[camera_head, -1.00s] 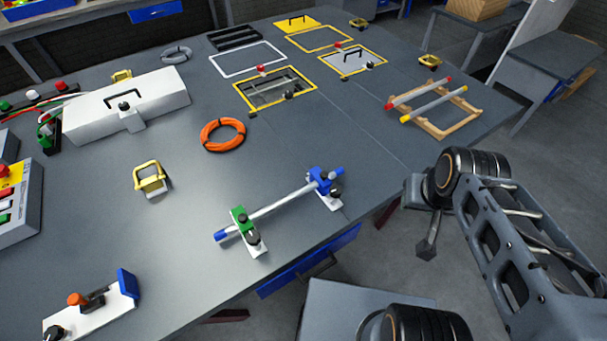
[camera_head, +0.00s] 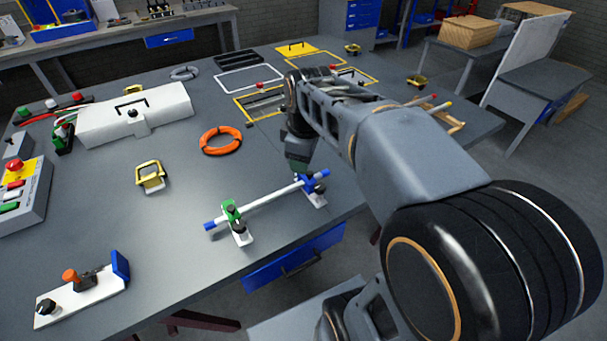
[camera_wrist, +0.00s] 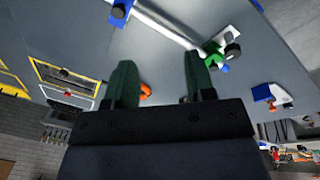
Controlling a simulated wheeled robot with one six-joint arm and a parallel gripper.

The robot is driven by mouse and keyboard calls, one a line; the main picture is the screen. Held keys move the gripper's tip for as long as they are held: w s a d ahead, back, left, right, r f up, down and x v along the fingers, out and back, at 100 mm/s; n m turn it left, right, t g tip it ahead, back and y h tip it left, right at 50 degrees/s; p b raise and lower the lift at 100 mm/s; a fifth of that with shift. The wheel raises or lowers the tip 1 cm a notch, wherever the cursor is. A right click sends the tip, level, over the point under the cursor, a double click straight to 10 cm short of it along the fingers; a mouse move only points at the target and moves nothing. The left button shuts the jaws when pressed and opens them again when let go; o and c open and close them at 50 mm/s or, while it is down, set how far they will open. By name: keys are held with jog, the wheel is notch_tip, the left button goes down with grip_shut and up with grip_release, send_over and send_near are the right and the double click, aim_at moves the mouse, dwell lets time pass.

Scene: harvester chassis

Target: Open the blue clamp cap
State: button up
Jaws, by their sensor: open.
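The blue clamp cap (camera_head: 311,181) sits on a white base near the front edge of the bench, over the right end of a silver rod (camera_head: 268,203) with blue ends. A green clamp (camera_head: 232,212) holds the rod's left end. My gripper (camera_head: 298,165) is above and just behind the blue clamp, partly hidden by my arm. In the wrist view my gripper (camera_wrist: 160,75) shows two dark green fingers spread apart with nothing between them. The blue clamp (camera_wrist: 118,12) is at the top edge there, beyond the left fingertip and partly cut off. The green clamp (camera_wrist: 213,52) is to the right.
An orange cable ring (camera_head: 221,140) and a yellow bracket (camera_head: 150,176) lie left of my gripper. A white box with a handle (camera_head: 135,112) stands further back. A white plate with a blue block (camera_head: 120,266) is at front left. Yellow frames (camera_head: 262,103) lie behind my arm.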

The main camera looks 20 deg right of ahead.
aim_at(310, 173)
jog(key=w+d+n+g+b, duration=0.2)
jog(key=w+d+n, duration=0.4)
jog(key=w+n, duration=0.3)
jog(key=shift+n, duration=0.3)
jog(key=f, duration=0.4)
jog(key=s+f, duration=0.1)
jog(key=f, duration=0.8)
jog(key=shift+s+a+f, duration=0.15)
jog(key=shift+s+f, duration=0.1)
grip_shut()
